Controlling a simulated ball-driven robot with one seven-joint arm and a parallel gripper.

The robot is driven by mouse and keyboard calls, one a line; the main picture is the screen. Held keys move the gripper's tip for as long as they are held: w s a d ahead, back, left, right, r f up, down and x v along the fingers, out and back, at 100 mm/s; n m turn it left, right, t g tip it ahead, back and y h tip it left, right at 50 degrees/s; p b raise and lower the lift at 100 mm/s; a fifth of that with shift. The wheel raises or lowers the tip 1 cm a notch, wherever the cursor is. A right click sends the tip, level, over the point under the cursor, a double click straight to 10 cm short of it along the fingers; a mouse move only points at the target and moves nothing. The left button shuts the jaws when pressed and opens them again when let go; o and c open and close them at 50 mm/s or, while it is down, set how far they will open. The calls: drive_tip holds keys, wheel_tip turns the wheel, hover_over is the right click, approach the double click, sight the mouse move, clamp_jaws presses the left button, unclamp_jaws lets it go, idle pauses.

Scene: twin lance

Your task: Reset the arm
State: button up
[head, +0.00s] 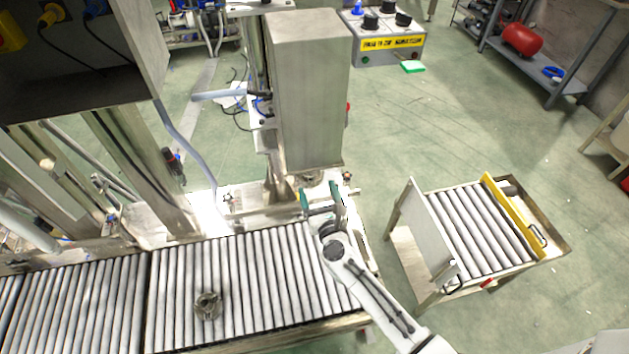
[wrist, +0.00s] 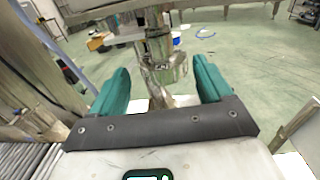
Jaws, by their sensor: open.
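My gripper (head: 321,200) is at the right end of the roller conveyor in the head view, below the tall grey metal housing. Its two green fingers stand wide apart in the wrist view (wrist: 160,95), with nothing held between them. Beyond the gap, a shiny metal post with a collar (wrist: 162,70) stands ahead; I cannot tell whether it touches anything of mine. My white arm reaches in from the lower right of the head view.
A round metal part (head: 208,305) lies on the roller conveyor (head: 110,300). The tall grey housing (head: 308,95) stands close ahead of the gripper. A roller cart (head: 475,235) with a yellow bar stands at right. Green floor (head: 420,130) beyond it is mostly clear.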

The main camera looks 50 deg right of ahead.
drive_tip(key=shift+s+a, duration=0.2)
drive_tip(key=shift+s, duration=0.15)
drive_tip(key=shift+a, duration=0.1)
